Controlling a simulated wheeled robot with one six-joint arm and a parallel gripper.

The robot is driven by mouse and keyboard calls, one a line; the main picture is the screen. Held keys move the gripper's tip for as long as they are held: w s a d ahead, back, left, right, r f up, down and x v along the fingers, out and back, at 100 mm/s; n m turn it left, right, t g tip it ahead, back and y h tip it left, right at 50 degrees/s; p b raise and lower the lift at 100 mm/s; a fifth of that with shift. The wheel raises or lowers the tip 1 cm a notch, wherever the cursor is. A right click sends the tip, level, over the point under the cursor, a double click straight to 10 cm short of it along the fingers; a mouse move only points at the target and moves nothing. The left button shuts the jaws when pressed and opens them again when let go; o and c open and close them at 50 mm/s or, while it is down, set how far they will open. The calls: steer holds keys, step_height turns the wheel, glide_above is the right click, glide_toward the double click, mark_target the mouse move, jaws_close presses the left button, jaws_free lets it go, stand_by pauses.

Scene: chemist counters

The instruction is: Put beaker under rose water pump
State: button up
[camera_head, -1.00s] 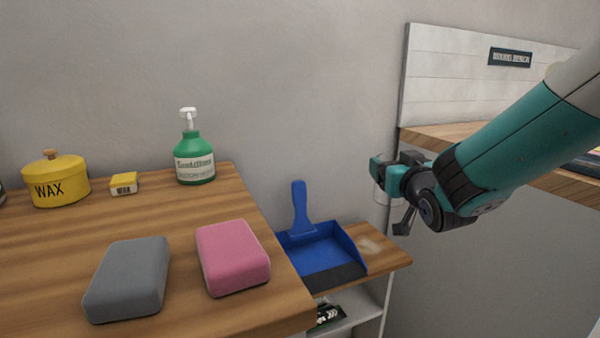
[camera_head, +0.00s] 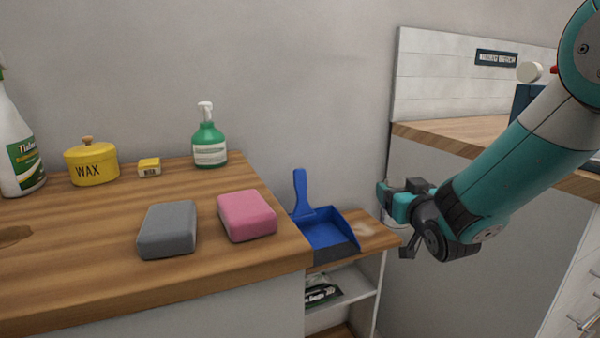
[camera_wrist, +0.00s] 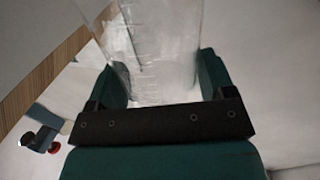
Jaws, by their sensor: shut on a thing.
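My gripper (camera_head: 390,203) is at the right of the head view, in front of the wall between the two counters. In the wrist view my gripper (camera_wrist: 166,82) is shut on a clear glass beaker (camera_wrist: 158,45) with faint graduation marks, held between the two teal fingers. In the head view the beaker is mostly hidden behind the gripper. No rose water pump can be made out; the only pump bottle of this kind in view is a green one with a white top (camera_head: 208,140) on the left counter, its label too small to read surely.
The left wooden counter (camera_head: 60,270) holds a yellow wax pot (camera_head: 91,165), a small yellow box (camera_head: 149,167), a white spray bottle (camera_head: 18,145), a grey sponge (camera_head: 168,230) and a pink sponge (camera_head: 246,216). A blue dustpan (camera_head: 325,230) lies on a lower shelf. Another counter (camera_head: 450,135) stands right.

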steer(key=s+d+f+m+h, duration=0.15)
steer(key=d+f, duration=0.25)
steer(key=f, duration=0.4)
steer(key=s+d+f+h, duration=0.1)
steer(key=s+d+f, duration=0.25)
steer(key=f, duration=0.35)
step_height(320, 180, up, 28)
steer(key=p, duration=2.8)
steer(key=s+f, duration=0.5)
steer(key=f, duration=0.7)
steer(key=shift+s+d+f, duration=0.25)
steer(key=shift+s+d, duration=0.05)
steer(key=shift+s, duration=0.1)
